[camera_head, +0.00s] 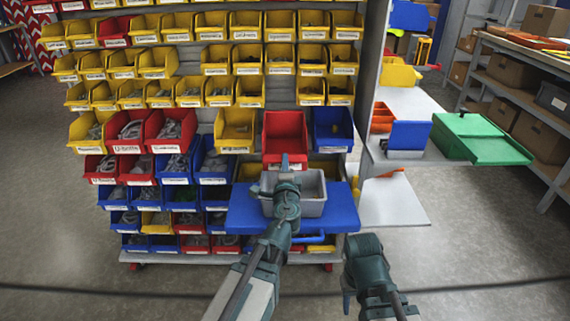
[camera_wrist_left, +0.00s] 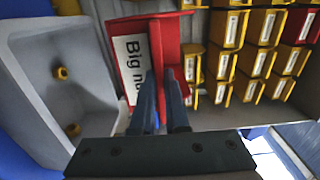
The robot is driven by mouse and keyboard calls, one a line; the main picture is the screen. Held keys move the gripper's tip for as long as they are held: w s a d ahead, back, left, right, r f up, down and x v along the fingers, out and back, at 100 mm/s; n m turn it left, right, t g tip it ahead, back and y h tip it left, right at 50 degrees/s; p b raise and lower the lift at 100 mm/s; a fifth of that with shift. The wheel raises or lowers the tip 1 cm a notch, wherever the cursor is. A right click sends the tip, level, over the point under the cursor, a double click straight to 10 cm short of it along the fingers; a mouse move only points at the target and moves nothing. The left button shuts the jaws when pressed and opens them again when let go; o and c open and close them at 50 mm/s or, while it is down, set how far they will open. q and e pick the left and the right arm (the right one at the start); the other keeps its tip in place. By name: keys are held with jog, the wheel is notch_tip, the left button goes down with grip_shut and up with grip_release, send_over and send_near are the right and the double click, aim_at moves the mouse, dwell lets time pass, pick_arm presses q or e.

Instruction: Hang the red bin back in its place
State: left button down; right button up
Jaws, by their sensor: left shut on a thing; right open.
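The red bin (camera_head: 285,132) is upright between a yellow bin (camera_head: 235,130) and a blue bin (camera_head: 332,130), in front of the rack panel. My left gripper (camera_head: 285,164) is shut on its front edge by the white label. In the left wrist view, the red bin (camera_wrist_left: 181,42) is between the fingers (camera_wrist_left: 165,95), with its label reading "Big n..." partly covered. The bin's back is hidden, so I cannot tell whether it touches the rack. My right gripper (camera_head: 347,292) is low at the right, open and away from the bins.
A grey bin (camera_head: 312,204) stands on a blue shelf (camera_head: 247,217) below the red bin. In the left wrist view, the grey bin (camera_wrist_left: 60,50) holds small yellow pieces. Rows of filled bins surround the spot. A green case (camera_head: 480,140) lies on the right-hand bench.

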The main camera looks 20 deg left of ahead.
aim_at(285, 151)
pick_arm(q)
jog(key=shift+x, duration=7)
jog(key=shift+f+b, duration=1.1)
jog(key=c, duration=0.8)
grip_release()
jog(key=shift+c, duration=0.2)
